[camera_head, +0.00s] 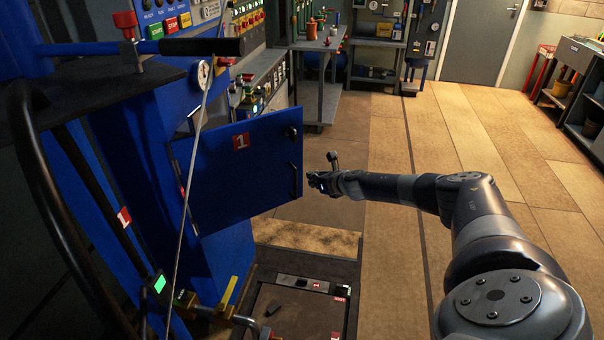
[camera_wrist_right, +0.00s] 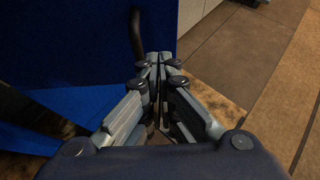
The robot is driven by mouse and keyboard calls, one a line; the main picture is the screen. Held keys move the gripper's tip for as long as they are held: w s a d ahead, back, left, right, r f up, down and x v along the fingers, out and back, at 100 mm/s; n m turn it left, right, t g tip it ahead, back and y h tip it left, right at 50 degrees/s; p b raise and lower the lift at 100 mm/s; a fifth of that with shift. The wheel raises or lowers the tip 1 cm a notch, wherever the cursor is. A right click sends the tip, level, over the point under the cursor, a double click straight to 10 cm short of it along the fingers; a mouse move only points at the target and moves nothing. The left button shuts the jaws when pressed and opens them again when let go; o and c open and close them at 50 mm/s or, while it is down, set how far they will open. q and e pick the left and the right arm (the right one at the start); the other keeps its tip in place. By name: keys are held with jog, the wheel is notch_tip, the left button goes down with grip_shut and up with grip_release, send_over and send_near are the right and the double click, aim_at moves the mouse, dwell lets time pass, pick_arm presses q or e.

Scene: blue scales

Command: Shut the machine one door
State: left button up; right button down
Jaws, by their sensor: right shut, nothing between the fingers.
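The machine one door (camera_head: 238,165) is a blue panel with a red "1" label, a dark knob and a dark handle (camera_head: 293,180) near its free edge. It stands open, swung out from the blue machine (camera_head: 135,150) on the left. In the right wrist view the door (camera_wrist_right: 80,40) fills the upper left, with its handle (camera_wrist_right: 137,35) just beyond the fingertips. My right gripper (camera_head: 315,181) is shut and empty, just right of the door's free edge. It shows with fingers together in the wrist view (camera_wrist_right: 157,62). Contact with the door cannot be told. My left gripper is not seen.
A low dark platform (camera_head: 300,310) with a red "1" label lies on the floor below the door. A yellow-handled pipe (camera_head: 225,295) and a thin cable stand at the front left. A workbench (camera_head: 318,70) stands behind. The tiled floor (camera_head: 480,130) to the right is clear.

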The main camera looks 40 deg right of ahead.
aim_at(302, 172)
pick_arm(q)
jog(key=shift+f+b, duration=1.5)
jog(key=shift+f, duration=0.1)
pick_arm(e)
jog(key=shift+w+d+f, duration=0.2)
jog(key=shift+w+f, duration=0.1)
jog(key=shift+w, duration=0.95)
jog(key=shift+w+d+f, duration=0.15)
jog(key=shift+w+f, duration=0.2)
jog(key=shift+w, duration=0.85)
jog(key=shift+w+d+f, duration=0.2)
jog(key=shift+w+f, duration=0.1)
jog(key=shift+w, duration=0.95)
